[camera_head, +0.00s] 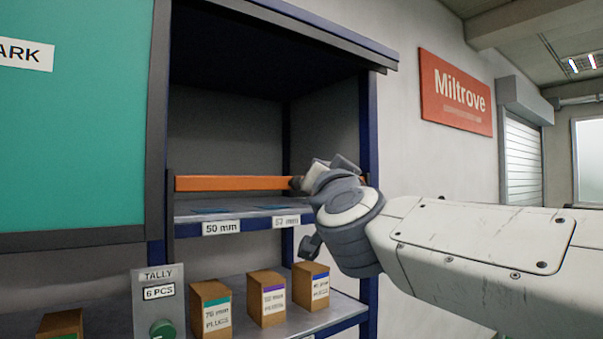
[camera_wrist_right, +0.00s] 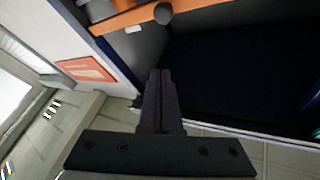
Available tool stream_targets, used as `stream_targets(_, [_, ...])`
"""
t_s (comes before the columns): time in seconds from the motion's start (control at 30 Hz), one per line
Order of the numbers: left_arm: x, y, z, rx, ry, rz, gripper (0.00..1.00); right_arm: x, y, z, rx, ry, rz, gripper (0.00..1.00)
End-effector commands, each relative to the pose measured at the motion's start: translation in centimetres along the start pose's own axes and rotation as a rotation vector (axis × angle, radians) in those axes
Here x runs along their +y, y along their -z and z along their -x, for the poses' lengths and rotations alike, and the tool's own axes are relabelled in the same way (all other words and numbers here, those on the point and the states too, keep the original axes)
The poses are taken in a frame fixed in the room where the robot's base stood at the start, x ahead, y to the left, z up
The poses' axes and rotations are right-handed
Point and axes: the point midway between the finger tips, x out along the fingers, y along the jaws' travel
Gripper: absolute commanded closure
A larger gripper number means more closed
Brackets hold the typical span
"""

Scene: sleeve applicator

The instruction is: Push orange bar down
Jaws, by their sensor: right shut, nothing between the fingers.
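The orange bar (camera_head: 232,183) runs level across the front of the cabinet opening, just above the labelled shelf. A dark round knob (camera_head: 296,183) sits near its right end. In the right wrist view the orange bar (camera_wrist_right: 130,18) crosses the top edge, with the knob (camera_wrist_right: 163,13) on it. My right gripper (camera_wrist_right: 160,74) is shut and empty, its fingertips apart from the bar in that view. In the head view my right wrist hides the bar's right end, and the fingers cannot be made out clearly. My left gripper is not in view.
The shelf (camera_head: 245,216) below the bar carries 50 mm and 57 mm labels. Several cardboard boxes (camera_head: 267,297) stand on the lower shelf. A tally box with a green button (camera_head: 162,329) is at front left. The cabinet's right post (camera_head: 368,130) stands close to my right wrist.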

Motion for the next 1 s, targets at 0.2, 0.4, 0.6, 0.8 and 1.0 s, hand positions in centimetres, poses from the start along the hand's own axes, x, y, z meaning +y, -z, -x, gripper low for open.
stream_targets(0.2, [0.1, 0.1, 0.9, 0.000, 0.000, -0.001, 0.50, 0.2, 0.3, -1.8, 0.001, -0.006, 0.004, 1.00])
stream_targets(0.4, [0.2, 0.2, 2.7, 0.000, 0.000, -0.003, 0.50, 0.1, 0.4, -6.0, 0.000, -0.006, 0.005, 1.00])
stream_targets(0.6, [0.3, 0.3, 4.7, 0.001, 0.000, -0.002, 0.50, 0.0, 0.4, -10.2, -0.001, -0.004, 0.003, 1.00])
stream_targets(0.8, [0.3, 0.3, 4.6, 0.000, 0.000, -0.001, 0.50, 0.0, -2.7, -9.1, -0.005, 0.000, 0.001, 1.00])
stream_targets(1.0, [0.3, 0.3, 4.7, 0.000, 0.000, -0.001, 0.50, 0.0, -3.8, -8.7, -0.002, 0.000, 0.000, 1.00])
